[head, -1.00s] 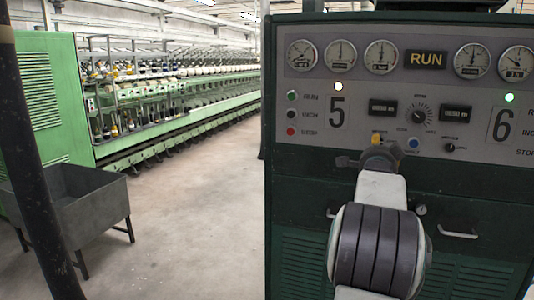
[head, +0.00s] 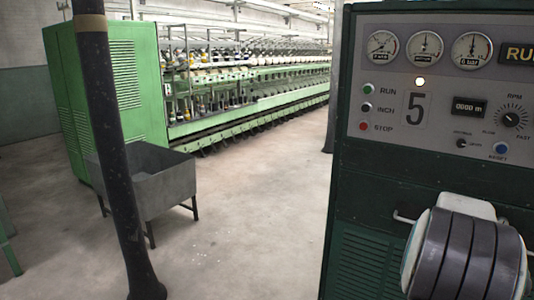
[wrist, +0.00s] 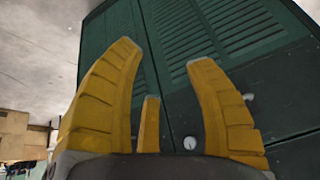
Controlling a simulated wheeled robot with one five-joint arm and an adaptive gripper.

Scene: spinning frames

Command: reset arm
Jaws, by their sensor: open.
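In the wrist view, my gripper (wrist: 160,95) shows as yellow fingers spread apart, with nothing between them. It faces the dark green louvred front of the machine cabinet (wrist: 205,20). In the head view, my arm's white and dark grey banded link is at the lower right, in front of the same cabinet (head: 375,195). The fingers are not visible in the head view.
The cabinet's panel holds gauges, a number 5 and RUN, INCH and STOP buttons (head: 367,106). A dark post (head: 115,150) stands at left before a grey metal bin (head: 165,190). Green spinning frames (head: 240,100) line the back. The middle floor (head: 250,215) is clear.

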